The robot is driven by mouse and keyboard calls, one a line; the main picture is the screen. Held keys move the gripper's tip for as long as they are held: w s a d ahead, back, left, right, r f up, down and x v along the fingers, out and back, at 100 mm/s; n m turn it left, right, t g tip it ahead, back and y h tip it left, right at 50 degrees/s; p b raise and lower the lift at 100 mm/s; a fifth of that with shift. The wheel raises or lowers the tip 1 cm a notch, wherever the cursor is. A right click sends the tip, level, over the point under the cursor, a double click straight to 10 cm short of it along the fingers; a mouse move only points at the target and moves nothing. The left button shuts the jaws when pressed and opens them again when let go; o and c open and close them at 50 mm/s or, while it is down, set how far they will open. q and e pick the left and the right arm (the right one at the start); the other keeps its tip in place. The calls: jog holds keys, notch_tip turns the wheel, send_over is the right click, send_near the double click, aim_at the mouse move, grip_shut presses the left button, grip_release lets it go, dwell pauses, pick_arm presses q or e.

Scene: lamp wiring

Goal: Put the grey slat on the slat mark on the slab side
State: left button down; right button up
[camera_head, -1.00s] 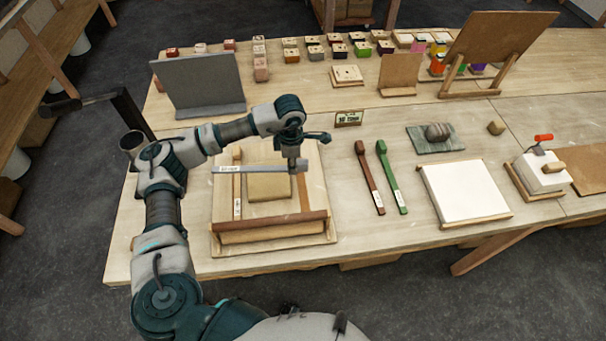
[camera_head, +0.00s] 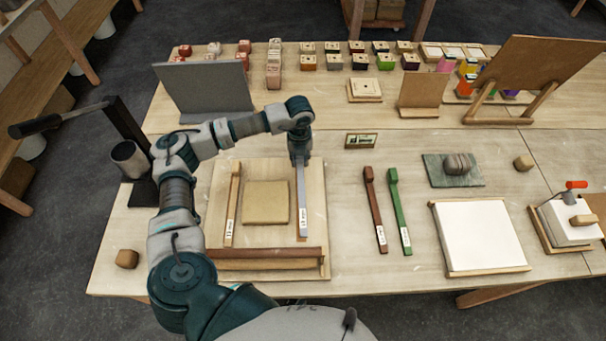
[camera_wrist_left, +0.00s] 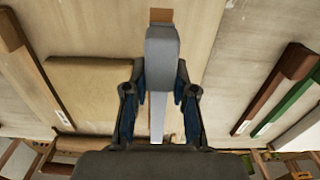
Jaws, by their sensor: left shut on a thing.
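The grey slat (camera_head: 302,207) runs front to back over the wooden board (camera_head: 318,235), just right of the tan slab (camera_head: 266,204). My left gripper (camera_head: 299,162) is shut on its far end. In the left wrist view the slat (camera_wrist_left: 161,60) lies between the two fingers (camera_wrist_left: 160,92). The slat mark is mostly hidden under the slat; a brown bit (camera_wrist_left: 161,15) shows past its end. I cannot tell whether the slat touches the board or hovers just above. My right gripper is out of view.
A wooden slat (camera_head: 232,205) lies left of the slab. A brown roller bar (camera_head: 262,253) crosses the board's front. Brown (camera_head: 375,210) and green (camera_head: 400,210) slats lie to the right, beside a white pad (camera_head: 484,235). A grey upright panel (camera_head: 205,90) stands behind.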

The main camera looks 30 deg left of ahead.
pick_arm(q)
jog(key=f, duration=0.5)
jog(key=shift+w+a+f, duration=0.15)
jog(key=shift+a+f, duration=0.05)
jog(key=shift+a, duration=0.05)
jog(key=shift+f, duration=0.35)
jog(key=shift+d, duration=0.2)
jog(key=shift+f, duration=0.1)
jog(key=c, duration=0.9)
grip_release()
jog(key=shift+c, duration=0.2)
jog(key=shift+a, duration=0.1)
